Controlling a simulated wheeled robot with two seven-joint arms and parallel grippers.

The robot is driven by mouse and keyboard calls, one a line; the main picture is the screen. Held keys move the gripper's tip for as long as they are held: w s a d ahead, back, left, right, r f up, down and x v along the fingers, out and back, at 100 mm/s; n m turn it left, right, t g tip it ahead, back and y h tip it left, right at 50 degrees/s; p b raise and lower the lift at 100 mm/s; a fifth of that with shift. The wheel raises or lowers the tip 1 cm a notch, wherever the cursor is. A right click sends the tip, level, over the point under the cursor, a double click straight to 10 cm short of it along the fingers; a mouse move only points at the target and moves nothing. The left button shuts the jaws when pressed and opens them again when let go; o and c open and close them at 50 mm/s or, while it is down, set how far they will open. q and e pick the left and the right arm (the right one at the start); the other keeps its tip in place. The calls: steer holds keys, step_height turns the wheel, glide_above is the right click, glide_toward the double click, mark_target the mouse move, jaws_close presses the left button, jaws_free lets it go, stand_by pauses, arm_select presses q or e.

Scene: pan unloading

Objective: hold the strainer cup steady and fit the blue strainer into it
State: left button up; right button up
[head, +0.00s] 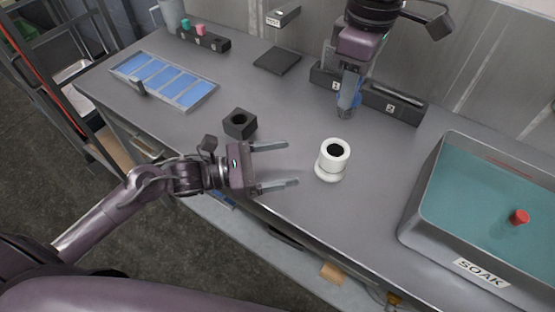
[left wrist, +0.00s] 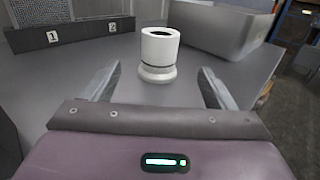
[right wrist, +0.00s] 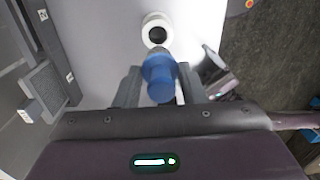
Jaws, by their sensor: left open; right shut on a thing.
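The strainer cup (head: 331,164) is white with a dark round opening and stands upright on the bench. It also shows in the left wrist view (left wrist: 159,52) and in the right wrist view (right wrist: 157,30). My left gripper (head: 296,164) is open, its two fingers pointing at the cup from the left, apart from it. My right gripper (head: 349,92) points down behind the cup and is shut on the blue strainer (right wrist: 160,78). The strainer, partly hidden by the fingers, also shows in the head view (head: 356,101). It is held above the bench, apart from the cup.
A grey SOAK tub (head: 425,190) with teal liquid and a red piece (head: 519,216) stands at the right. A black block (head: 239,124) sits left of the cup. A tray with blue compartments (head: 206,99) lies far left. Numbered dark holders (head: 394,104) line the wall.

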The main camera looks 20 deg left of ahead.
mark_target(321, 157)
arm_select(q)
steer(key=x, duration=1.2)
steer(key=shift+s, duration=0.1)
steer(key=shift+a, duration=0.1)
steer(key=c, duration=1.1)
steer(key=shift+c, duration=0.2)
arm_select(e)
steer(key=n, duration=0.2)
steer(key=f+n, duration=0.1)
steer(key=n, duration=0.1)
steer(key=shift+f+n, duration=0.1)
steer(key=shift+n, duration=0.2)
steer(key=n, duration=0.2)
steer(key=f+n, duration=0.1)
steer(key=n, duration=0.1)
steer(key=shift+w+n, duration=0.1)
steer(key=shift+n, duration=0.2)
steer(key=n, duration=0.2)
steer(key=f+n, duration=0.1)
steer(key=n, duration=0.1)
steer(key=shift+a+h, duration=0.1)
steer(key=shift+h, duration=0.2)
steer(key=n, duration=0.1)
steer(key=f+n, duration=0.1)
steer(key=n, duration=0.1)
